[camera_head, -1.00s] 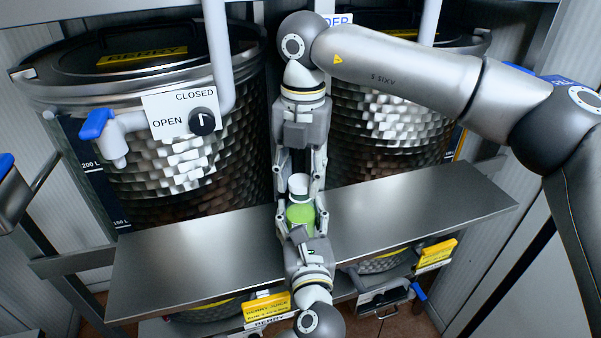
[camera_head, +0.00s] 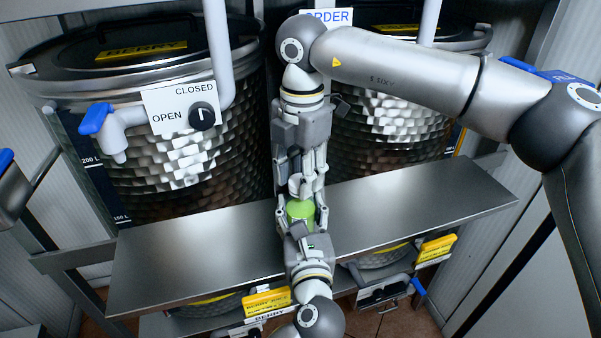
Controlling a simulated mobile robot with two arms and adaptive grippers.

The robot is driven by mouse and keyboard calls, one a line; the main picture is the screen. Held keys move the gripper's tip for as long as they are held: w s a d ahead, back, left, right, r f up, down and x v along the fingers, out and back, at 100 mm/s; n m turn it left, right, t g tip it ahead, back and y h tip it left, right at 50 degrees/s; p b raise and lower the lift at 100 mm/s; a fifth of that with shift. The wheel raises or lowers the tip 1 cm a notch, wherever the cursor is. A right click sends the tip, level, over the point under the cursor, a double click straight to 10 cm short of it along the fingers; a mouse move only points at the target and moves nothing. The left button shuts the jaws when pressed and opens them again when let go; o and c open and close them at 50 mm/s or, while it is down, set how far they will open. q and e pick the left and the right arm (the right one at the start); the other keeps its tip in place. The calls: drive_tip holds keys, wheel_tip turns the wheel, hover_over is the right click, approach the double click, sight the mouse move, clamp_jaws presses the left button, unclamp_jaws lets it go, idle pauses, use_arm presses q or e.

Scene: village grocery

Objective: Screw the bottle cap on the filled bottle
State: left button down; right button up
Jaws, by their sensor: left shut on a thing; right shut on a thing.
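The bottle (camera_head: 301,210) stands upright over the metal shelf, with a green body showing between the grippers. My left gripper (camera_head: 303,216) reaches up from the bottom of the picture and is shut around the bottle's lower part. My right gripper (camera_head: 301,186) comes down from above, in line with the bottle, and is shut at its top. The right fingers largely hide the white cap, so I cannot tell how it sits on the neck.
A metal shelf (camera_head: 190,255) runs across the front, bare on both sides of the bottle. Behind it stand two large hammered steel tanks (camera_head: 190,165); the left one has a blue-handled tap (camera_head: 96,118) and an OPEN/CLOSED dial (camera_head: 202,116).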

drive_tip(key=m, duration=1.1)
drive_tip(key=shift+w+a+r, duration=0.1)
drive_tip(key=shift+m, duration=1.3)
drive_tip(key=o, duration=0.6)
drive_tip(key=shift+r, duration=2.2)
